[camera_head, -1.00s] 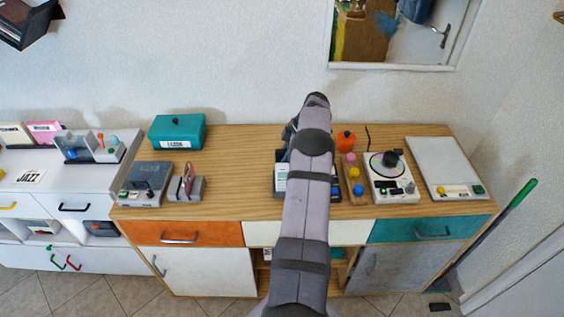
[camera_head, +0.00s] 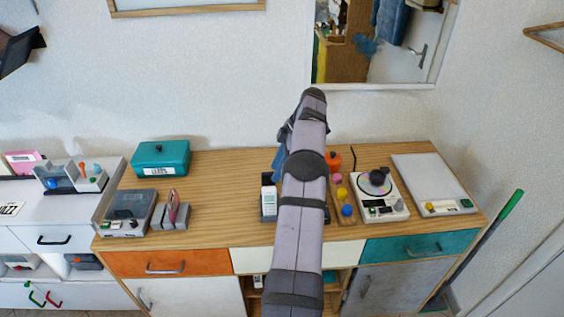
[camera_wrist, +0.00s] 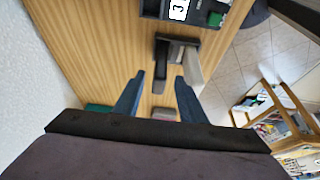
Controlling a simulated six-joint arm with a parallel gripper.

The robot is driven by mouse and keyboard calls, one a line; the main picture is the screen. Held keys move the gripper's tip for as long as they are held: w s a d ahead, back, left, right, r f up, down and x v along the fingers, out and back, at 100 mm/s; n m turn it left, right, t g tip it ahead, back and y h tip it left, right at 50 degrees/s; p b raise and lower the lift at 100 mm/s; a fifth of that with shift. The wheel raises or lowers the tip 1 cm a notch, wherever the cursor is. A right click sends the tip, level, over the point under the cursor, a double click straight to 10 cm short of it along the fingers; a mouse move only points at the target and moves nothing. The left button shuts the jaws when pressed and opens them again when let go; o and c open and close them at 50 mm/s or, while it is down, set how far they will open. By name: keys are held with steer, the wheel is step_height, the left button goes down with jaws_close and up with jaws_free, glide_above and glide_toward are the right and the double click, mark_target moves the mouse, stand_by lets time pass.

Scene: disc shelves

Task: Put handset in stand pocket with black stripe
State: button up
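A white upright piece (camera_head: 268,199), which looks like the handset, stands in a dark holder near the cabinet's front middle, partly behind my arm. A small grey stand (camera_head: 168,216) with a pink piece upright in it is further left. I cannot make out a black stripe. My gripper (camera_wrist: 160,75) is open, its two blue fingers apart with nothing gripped between them. In the head view it is mostly hidden behind my arm. Beyond the fingertips, the wrist view shows a dark and light grey stand-like piece (camera_wrist: 178,58); I cannot tell which stand it is.
A grey device (camera_head: 127,212) and a teal box (camera_head: 161,158) are at left on the wooden top. A tray with coloured knobs (camera_head: 345,190), a turntable (camera_head: 378,195) and a pale flat device (camera_head: 430,180) are at right. The middle left is bare wood.

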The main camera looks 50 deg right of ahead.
steer(key=shift+p+v, duration=0.35)
steer(key=shift+v, duration=1.6)
steer(key=shift+w, duration=0.1)
steer(key=w+a+r+m+g+h, duration=0.1)
steer(key=w+a+m, duration=0.15)
steer(key=a, duration=1.05)
steer(key=w+a+r+m+g, duration=0.1)
steer(key=a+m+g, duration=0.15)
steer(key=a, duration=1.05)
steer(key=s+a+f+m+h, duration=0.1)
steer(key=s+a+f+m, duration=0.1)
steer(key=s+a, duration=0.6)
steer(key=s+a+f+m+h, duration=0.1)
steer(key=s+a+f, duration=0.3)
steer(key=s+a, duration=0.5)
steer(key=s+m, duration=0.1)
steer(key=s, duration=0.1)
steer(key=shift+s+f, duration=0.3)
steer(key=shift+s, duration=0.05)
steer(key=shift+a, duration=0.1)
